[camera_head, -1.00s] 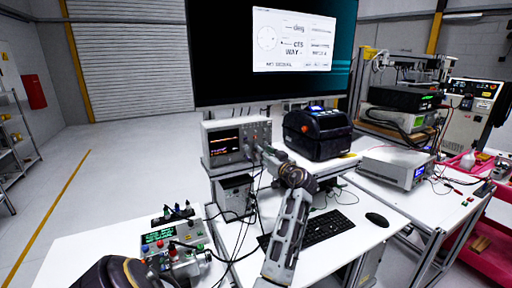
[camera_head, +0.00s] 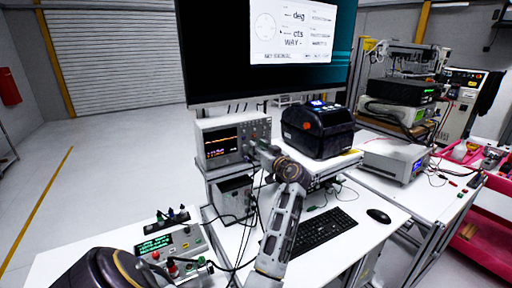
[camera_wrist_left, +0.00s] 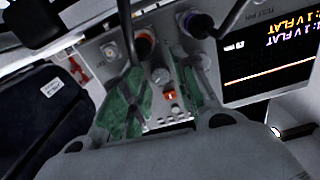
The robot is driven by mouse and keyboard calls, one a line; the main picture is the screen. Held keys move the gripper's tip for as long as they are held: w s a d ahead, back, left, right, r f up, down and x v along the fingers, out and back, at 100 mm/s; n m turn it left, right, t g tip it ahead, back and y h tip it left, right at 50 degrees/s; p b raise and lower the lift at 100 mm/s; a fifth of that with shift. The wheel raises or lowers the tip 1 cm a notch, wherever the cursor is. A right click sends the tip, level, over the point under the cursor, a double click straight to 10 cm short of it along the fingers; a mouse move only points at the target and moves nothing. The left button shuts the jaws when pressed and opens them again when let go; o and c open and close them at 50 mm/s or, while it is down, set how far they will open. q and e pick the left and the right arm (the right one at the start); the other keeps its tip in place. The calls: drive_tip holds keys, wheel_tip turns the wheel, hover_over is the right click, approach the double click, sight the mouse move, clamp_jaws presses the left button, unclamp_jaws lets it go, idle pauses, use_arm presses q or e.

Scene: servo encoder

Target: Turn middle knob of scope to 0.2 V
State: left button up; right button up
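The scope (camera_head: 231,126), a grey box with a lit screen (camera_head: 222,143), stands on a raised shelf left of centre. In the left wrist view its screen (camera_wrist_left: 270,58) appears upside down, with small text that seems to read "1 V FLAT" twice. My left gripper (camera_head: 262,150) is at the right part of the scope's front panel and hides some of it. In the left wrist view the fingers of my left gripper (camera_wrist_left: 158,62) are apart, with the middle knob (camera_wrist_left: 160,75) between them, not visibly gripped. My right gripper is in neither current view.
A black printer-like device (camera_head: 318,130) stands right of the scope. A large monitor (camera_head: 265,80) hangs above. A keyboard (camera_head: 322,233) and mouse (camera_head: 378,216) lie on the white table. Cables hang by the scope. A green-display box (camera_head: 160,243) is at lower left.

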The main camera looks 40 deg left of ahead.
drive_tip(key=shift+a, duration=0.25)
drive_tip(key=shift+d, duration=0.1)
use_arm(q)
drive_tip(key=shift+c, duration=0.5)
clamp_jaws()
use_arm(e)
drive_tip(key=shift+d, duration=0.35)
drive_tip(key=shift+f, duration=0.1)
